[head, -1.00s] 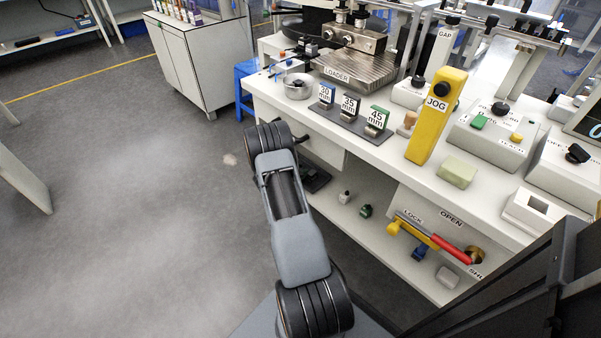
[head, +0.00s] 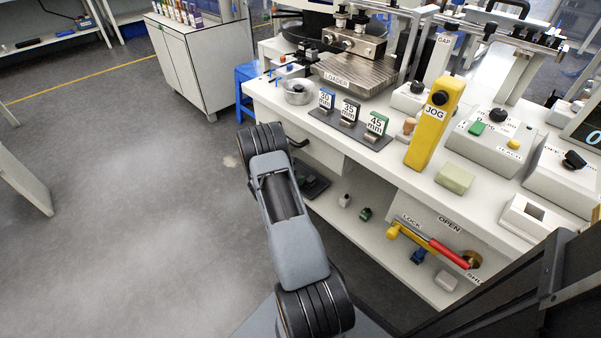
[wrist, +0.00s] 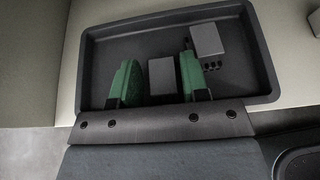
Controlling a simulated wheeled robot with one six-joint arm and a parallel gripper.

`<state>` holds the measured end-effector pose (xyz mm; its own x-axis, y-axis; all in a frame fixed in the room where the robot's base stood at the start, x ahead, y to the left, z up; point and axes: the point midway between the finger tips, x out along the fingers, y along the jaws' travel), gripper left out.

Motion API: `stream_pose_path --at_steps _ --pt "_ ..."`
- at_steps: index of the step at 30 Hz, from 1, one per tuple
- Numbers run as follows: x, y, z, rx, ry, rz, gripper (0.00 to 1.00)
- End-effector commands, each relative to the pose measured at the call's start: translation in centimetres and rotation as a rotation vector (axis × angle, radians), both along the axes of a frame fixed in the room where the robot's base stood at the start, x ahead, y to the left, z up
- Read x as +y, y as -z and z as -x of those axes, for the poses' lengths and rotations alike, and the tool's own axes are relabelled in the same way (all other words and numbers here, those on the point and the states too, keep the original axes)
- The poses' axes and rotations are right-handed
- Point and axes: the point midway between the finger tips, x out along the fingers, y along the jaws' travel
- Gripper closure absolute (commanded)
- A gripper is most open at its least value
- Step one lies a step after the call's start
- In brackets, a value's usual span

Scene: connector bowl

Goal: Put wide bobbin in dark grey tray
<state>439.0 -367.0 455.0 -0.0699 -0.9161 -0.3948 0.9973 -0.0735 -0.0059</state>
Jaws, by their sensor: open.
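In the wrist view a dark grey tray (wrist: 108,48) with a raised rim lies below my gripper (wrist: 158,60). The two green-padded fingers are open and apart. A grey block (wrist: 162,74) shows in the tray between the fingers, and I see no finger touching it clearly. A second grey block (wrist: 206,39) lies to the right, with small dark round parts at its lower edge. I cannot tell whether either block is the wide bobbin. In the head view a dark tray (head: 314,187) sits on the lower shelf, partly behind my arm; my gripper is hidden there.
The white bench (head: 400,160) holds a yellow JOG post (head: 434,125), a round metal bowl (head: 297,91) and labelled 30, 35 and 45 mm stands (head: 350,115). A red-and-yellow lock lever (head: 435,246) projects below. Floor at left (head: 130,200) is clear.

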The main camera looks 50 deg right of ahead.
Motion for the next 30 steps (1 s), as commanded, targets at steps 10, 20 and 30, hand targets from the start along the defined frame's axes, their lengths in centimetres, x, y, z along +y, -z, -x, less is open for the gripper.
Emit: stream_pose_path --at_steps 10,20,30 --pt "6.0 -3.3 -0.7 -0.004 -0.006 0.008 0.59" --pt "8.3 -4.3 -0.9 -0.007 -0.001 0.010 0.59" --pt "13.3 -13.6 1.3 -0.328 0.292 -0.124 0.59"
